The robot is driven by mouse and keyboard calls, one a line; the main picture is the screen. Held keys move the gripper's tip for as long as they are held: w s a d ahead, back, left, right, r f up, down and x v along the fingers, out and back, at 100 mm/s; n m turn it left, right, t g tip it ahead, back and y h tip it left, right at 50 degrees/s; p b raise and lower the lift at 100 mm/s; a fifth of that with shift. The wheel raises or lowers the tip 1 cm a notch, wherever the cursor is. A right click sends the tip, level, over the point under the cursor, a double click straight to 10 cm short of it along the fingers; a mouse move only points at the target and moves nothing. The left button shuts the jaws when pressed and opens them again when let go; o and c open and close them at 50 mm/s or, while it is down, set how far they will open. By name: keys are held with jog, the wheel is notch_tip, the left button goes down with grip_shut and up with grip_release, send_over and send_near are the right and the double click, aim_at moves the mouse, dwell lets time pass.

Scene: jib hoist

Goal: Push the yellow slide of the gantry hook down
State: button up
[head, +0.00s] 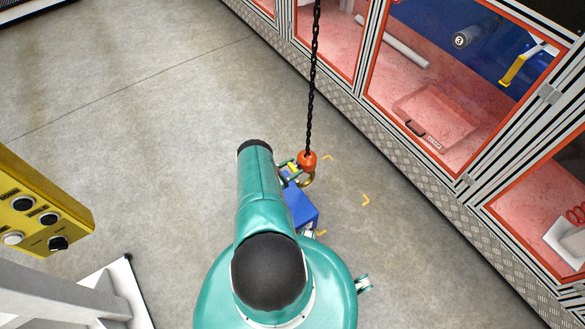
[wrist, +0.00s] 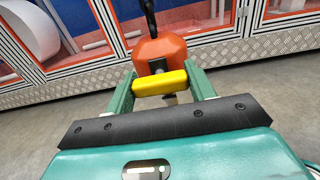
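The gantry hook has an orange block (head: 307,160) hanging on a black chain, with a brass-coloured hook (head: 307,181) below it. In the wrist view the orange block (wrist: 160,53) is just beyond my fingertips. The yellow slide (wrist: 160,84) lies crosswise in front of the block, between my two green fingers, and its ends appear to touch them. My gripper (wrist: 162,82) looks shut on it. In the head view the yellow slide (head: 293,169) shows small at the block's left, and my arm partly hides the gripper (head: 288,172). The wrist view hides the hook's lower part.
Framed glass cabinets (head: 450,90) line the right. A yellow control panel (head: 42,208) is at the left. The floor at upper left is clear.

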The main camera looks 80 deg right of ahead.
aim_at(299, 169)
jog(key=c, duration=0.4)
jog(key=shift+o, duration=0.2)
jog(key=shift+s+a+f, duration=0.15)
jog(key=shift+s+f, duration=0.05)
jog(key=shift+f, duration=0.85)
jog(key=shift+w+f, duration=0.25)
jog(key=shift+f, duration=0.35)
jog(key=o, duration=1.4)
jog(key=shift+f, duration=0.1)
